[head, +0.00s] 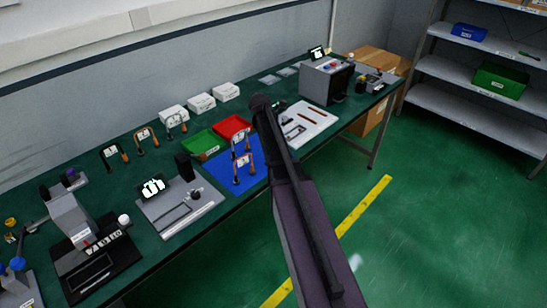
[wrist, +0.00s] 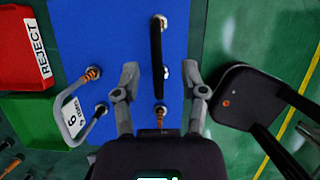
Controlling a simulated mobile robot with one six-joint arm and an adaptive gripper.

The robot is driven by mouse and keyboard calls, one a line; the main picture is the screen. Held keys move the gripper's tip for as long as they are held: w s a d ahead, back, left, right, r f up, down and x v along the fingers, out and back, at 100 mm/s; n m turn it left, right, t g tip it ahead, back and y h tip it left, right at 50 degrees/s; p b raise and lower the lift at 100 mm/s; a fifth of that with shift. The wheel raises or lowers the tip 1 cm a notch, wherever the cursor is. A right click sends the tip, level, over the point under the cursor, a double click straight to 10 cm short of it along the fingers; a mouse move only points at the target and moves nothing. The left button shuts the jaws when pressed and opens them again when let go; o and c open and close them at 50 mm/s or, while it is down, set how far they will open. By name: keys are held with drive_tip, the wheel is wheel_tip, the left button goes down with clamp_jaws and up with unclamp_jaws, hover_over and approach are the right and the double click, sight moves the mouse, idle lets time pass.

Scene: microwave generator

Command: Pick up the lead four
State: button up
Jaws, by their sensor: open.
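In the wrist view, a dark lead (wrist: 157,45) stands on the blue mat (wrist: 100,25), seen nearly edge-on from above, with metal ends. Its tag face is not visible, so I cannot read its number. My gripper (wrist: 159,78) is open, its fingers apart on either side of the lead's near part. To the left, a grey lead (wrist: 68,118) with orange sleeves carries a white tag that looks like a 6 or 9. In the head view, two leads (head: 238,140) (head: 243,163) stand on the mat; their numbers are too small to read. The gripper is not clear there.
A red REJECT tray (wrist: 22,50) and a green tray (wrist: 25,120) lie left of the mat. Several tagged leads (head: 146,138) stand at the bench's back. A grey panel (head: 180,205) and white board (head: 305,125) flank the mat. The floor right of the bench is clear.

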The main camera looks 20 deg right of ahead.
drive_tip(key=shift+b+x, duration=1.5)
drive_tip(key=shift+x, duration=0.4)
drive_tip(key=shift+a, duration=0.2)
clamp_jaws()
